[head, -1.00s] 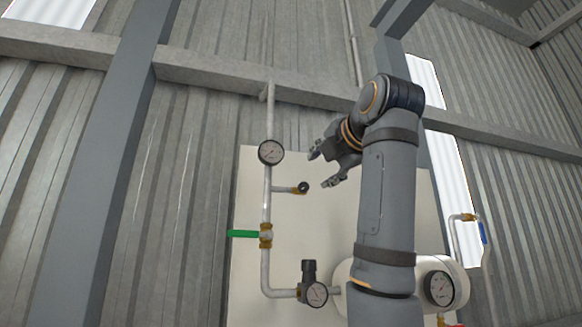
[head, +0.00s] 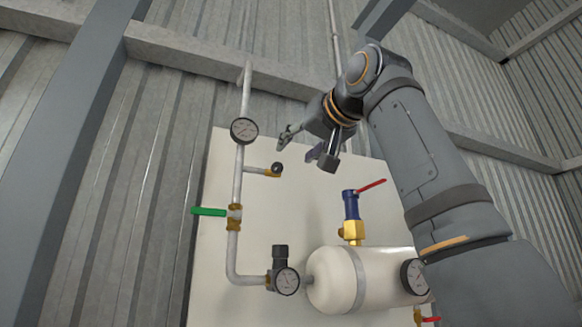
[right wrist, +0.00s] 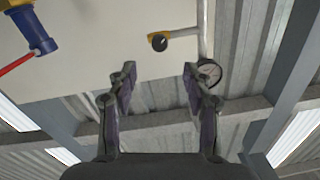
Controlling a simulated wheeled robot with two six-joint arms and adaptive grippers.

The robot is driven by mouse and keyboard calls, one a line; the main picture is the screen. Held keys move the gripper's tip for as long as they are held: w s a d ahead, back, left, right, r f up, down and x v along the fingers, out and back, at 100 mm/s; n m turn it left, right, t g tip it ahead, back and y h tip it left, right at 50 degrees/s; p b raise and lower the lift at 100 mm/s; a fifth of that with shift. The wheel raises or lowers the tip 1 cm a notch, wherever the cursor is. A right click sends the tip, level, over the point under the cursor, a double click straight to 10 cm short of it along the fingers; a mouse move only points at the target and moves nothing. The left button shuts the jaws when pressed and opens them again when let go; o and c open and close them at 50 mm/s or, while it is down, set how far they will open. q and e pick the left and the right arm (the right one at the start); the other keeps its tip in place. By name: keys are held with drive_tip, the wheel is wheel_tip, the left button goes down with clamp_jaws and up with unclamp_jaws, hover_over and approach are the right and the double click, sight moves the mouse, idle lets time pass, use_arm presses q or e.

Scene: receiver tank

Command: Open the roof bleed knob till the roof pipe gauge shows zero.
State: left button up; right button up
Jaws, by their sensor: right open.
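The roof bleed knob (head: 277,169) is a small dark round knob on a brass fitting, at the end of a short side branch of the roof pipe (head: 239,185). The round white roof pipe gauge (head: 244,131) sits above that branch; its needle is too small to read. My right gripper (head: 299,145) is open and empty, up and right of the knob and apart from it. In the right wrist view the knob (right wrist: 158,42) lies beyond the gap between the open fingers (right wrist: 158,76). The gauge (right wrist: 209,73) is partly hidden by the right finger there. My left gripper is not in view.
A green lever (head: 209,211) sits on the pipe below the branch. A regulator gauge (head: 287,281) is lower. The white tank (head: 380,278) has another gauge (head: 414,277) and a blue valve (head: 351,204) with a red lever above it. The pale panel between knob and tank is bare.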

sight(279, 167)
drive_tip(key=p+x, duration=0.5)
drive_tip(key=x, duration=0.5)
drive_tip(key=shift+d, duration=0.1)
drive_tip(key=shift+w, duration=0.2)
drive_tip(key=shift+s, duration=0.15)
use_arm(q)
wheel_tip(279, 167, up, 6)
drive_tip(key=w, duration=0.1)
use_arm(e)
clamp_jaws()
